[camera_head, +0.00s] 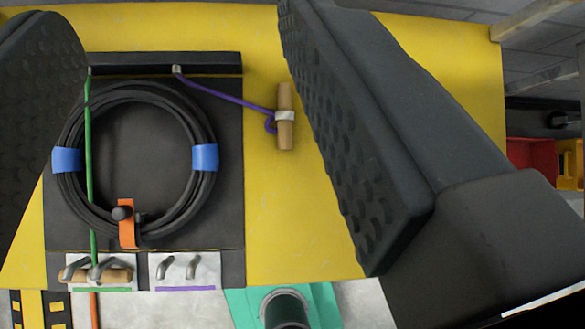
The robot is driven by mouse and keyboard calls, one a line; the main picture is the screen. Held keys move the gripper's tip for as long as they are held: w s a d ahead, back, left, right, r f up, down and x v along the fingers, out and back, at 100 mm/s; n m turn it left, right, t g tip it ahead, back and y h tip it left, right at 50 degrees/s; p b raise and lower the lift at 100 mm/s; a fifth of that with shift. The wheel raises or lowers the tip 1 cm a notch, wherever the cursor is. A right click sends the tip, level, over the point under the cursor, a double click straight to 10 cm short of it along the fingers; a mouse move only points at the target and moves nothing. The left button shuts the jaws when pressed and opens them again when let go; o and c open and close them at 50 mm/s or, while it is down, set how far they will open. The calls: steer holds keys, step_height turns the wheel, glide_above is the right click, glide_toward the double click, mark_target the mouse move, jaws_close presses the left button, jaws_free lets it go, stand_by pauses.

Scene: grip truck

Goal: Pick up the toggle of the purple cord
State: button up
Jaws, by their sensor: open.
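The purple cord (222,96) runs from a small fixing on the black bar at the top, down and right to a wooden toggle (285,135). The toggle is a short upright rod with a pale band round its middle, lying against the yellow panel (270,220). My gripper (215,150) is open, with one dark studded finger at the left edge and the other right of centre. The toggle shows between the fingers, close to the right one and apparently apart from it. Nothing is held.
A coiled black cable (208,125) with blue bands hangs on a black board. A green cord (90,180) ends at a wooden toggle (108,275) in hooks on a white plate. Empty hooks (177,268) sit above a purple stripe. A teal part (240,308) is below.

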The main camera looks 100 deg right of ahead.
steer(key=w+d+f+g+p, duration=0.1)
steer(key=d+f+g, duration=0.25)
steer(key=f, duration=1.15)
steer(key=m+g+p, duration=0.1)
steer(key=m+g, duration=0.1)
steer(key=g, duration=0.1)
glide_toward(286, 117)
steer(key=shift+t, duration=0.35)
steer(key=x, duration=0.4)
steer(key=shift+s+a+f+p, duration=0.1)
steer(key=shift+a+f+p, duration=0.1)
steer(key=shift+p, duration=0.15)
steer(key=shift+p+x, duration=0.3)
steer(key=shift+x, duration=2.25)
steer(key=shift+s+d, duration=0.15)
steer(key=shift+d, duration=0.05)
steer(key=c, duration=1.1)
